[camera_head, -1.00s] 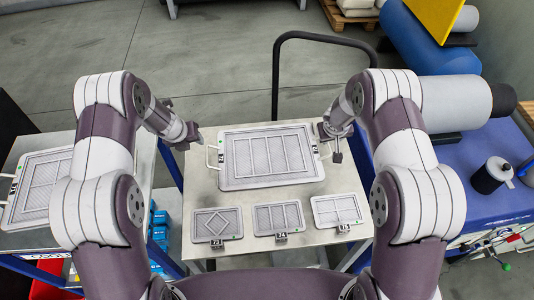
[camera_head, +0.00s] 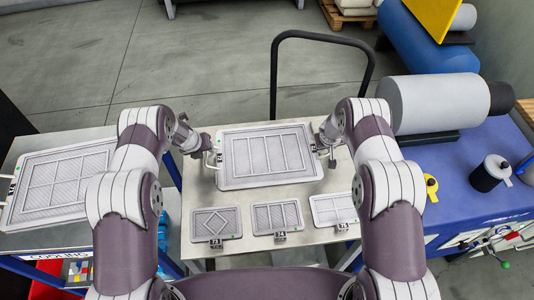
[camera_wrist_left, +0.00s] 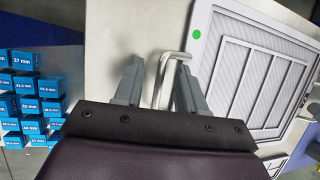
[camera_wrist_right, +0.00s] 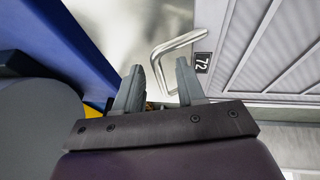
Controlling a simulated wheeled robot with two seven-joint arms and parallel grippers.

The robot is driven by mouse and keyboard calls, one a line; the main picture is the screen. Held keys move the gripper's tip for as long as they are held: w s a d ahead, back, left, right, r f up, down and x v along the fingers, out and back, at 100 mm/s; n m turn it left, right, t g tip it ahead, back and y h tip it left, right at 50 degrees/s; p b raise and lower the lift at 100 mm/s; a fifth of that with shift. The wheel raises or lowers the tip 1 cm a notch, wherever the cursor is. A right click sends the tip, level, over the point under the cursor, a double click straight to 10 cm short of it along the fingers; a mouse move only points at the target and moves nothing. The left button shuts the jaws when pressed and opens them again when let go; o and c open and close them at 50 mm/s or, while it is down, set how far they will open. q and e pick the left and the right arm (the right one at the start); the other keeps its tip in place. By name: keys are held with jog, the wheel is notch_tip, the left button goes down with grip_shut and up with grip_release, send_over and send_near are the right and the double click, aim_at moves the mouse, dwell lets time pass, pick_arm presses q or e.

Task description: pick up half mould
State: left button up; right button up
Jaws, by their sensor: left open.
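The half mould is a large grey ribbed plate (camera_head: 268,178) with a rod handle on each short side, lying flat on the middle cart. My left gripper (camera_head: 207,148) is at its left handle. In the left wrist view the bent handle (camera_wrist_left: 165,66) stands between the spread fingers (camera_wrist_left: 160,80). My right gripper (camera_head: 328,157) is at the right handle. In the right wrist view the handle (camera_wrist_right: 178,46) bends down between the open fingertips (camera_wrist_right: 158,72), beside a tag reading 72 (camera_wrist_right: 202,62). Whether either finger touches a handle cannot be told.
Several smaller plates, such as the diamond-patterned one (camera_head: 216,222), lie along the cart's near edge. Another large plate (camera_head: 62,183) lies on the left table. A black push bar (camera_head: 273,80) rises behind the cart. A blue bench (camera_head: 465,195) with a grey roll (camera_head: 435,102) stands at right.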

jog(key=shift+d, duration=0.1)
pick_arm(q)
jog(key=shift+c, duration=1)
pick_arm(e)
jog(key=shift+c, duration=0.9)
pick_arm(q)
grip_shut()
pick_arm(e)
grip_shut()
pick_arm(q)
jog(key=shift+r, duration=0.1)
